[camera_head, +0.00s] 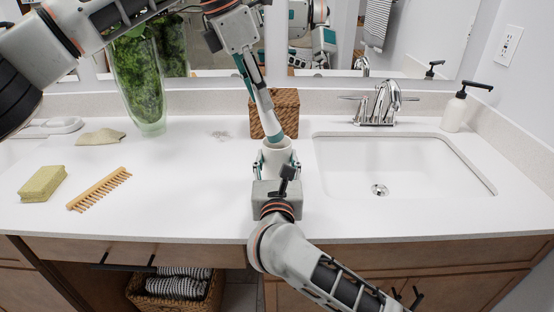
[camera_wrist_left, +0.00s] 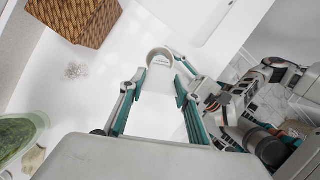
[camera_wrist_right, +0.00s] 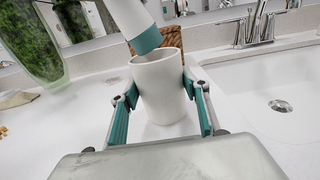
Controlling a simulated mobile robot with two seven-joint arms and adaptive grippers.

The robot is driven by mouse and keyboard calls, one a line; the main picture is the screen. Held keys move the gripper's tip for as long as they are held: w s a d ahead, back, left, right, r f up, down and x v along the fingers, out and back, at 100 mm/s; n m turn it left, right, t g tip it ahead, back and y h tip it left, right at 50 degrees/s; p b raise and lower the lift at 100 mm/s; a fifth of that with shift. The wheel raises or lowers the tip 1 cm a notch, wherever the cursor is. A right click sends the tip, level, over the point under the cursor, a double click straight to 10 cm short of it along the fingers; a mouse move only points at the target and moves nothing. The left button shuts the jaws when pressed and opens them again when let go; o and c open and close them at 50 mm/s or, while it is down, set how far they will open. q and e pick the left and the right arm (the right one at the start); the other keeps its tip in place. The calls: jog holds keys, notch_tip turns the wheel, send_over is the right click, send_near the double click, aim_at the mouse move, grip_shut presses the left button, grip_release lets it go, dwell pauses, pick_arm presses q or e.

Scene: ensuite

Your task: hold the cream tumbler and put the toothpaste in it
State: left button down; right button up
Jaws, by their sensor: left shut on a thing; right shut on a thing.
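The cream tumbler (camera_head: 277,160) stands upright on the white counter, left of the sink. My right gripper (camera_head: 277,172) is shut around its sides; the tumbler also shows between the fingers in the right wrist view (camera_wrist_right: 160,92). My left gripper (camera_head: 256,82) is above and behind it, shut on the toothpaste (camera_head: 263,103), a white tube with a teal end. The tube is tilted, teal end down, at the tumbler's mouth. In the right wrist view the toothpaste (camera_wrist_right: 132,18) overlaps the mouth's far side; how deep it reaches is unclear.
A woven basket (camera_head: 287,108) stands close behind the tumbler. The sink (camera_head: 410,165) and faucet (camera_head: 378,103) are right, with a soap dispenser (camera_head: 454,110). A green-filled vase (camera_head: 140,85), a comb (camera_head: 100,188) and a sponge (camera_head: 42,183) are left. The counter between is mostly clear.

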aim_at(260, 110)
pick_arm(q)
jog(key=shift+f, duration=1.6)
jog(key=c, duration=1.4)
grip_release()
pick_arm(e)
jog(key=shift+o, duration=0.2)
jog(key=shift+c, duration=0.2)
pick_arm(q)
jog(key=v, duration=1.2)
jog(key=shift+s, duration=0.1)
pick_arm(e)
jog(key=o, duration=1.3)
jog(key=shift+o, duration=0.2)
